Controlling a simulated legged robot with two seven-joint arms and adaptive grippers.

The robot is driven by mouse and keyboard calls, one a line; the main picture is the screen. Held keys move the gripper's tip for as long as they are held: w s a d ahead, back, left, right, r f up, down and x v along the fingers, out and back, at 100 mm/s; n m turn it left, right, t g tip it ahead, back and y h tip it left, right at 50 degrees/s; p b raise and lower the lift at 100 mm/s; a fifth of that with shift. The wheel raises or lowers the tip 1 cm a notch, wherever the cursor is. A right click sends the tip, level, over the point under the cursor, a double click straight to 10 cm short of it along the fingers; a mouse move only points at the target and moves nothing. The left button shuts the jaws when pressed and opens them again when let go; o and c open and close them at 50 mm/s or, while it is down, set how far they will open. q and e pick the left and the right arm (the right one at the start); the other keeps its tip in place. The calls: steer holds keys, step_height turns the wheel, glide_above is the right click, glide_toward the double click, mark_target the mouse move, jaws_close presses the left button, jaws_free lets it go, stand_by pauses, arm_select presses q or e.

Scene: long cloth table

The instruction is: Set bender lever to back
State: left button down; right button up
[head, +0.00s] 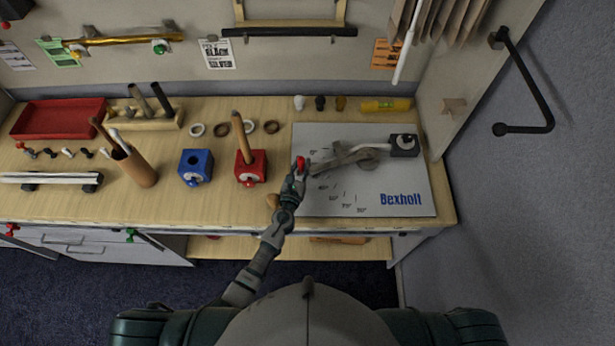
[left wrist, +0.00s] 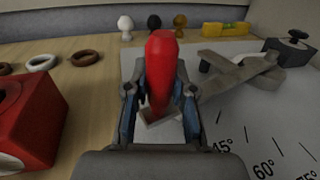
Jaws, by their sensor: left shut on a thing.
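The bender (head: 352,155) lies on a white board (head: 395,195) with angle marks and the word Bexholt. Its grey lever arm runs left to a red handle (head: 301,163). My left gripper (head: 298,172) is shut on the red handle at the board's left edge. In the left wrist view the red handle (left wrist: 162,75) stands upright between the two fingers, and the grey bender parts (left wrist: 235,75) reach away to the right. The fingers hide the handle's lower sides. A dark block with a knob (head: 404,145) sits at the bender's right end. My right gripper is not in view.
A red block (head: 250,168) with a wooden stick and a blue block (head: 195,168) stand left of the board. Several rings (head: 248,127), small knobs and a yellow level (head: 386,105) lie behind. A brown cup (head: 138,168) with tools stands further left. The board's front is clear.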

arm_select(q)
steer(key=w, duration=0.3)
steer(key=shift+a+f, duration=0.1)
steer(key=shift+a, duration=0.3)
steer(key=c, duration=0.9)
jaws_free()
steer(key=shift+c, duration=0.2)
step_height(320, 180, up, 10)
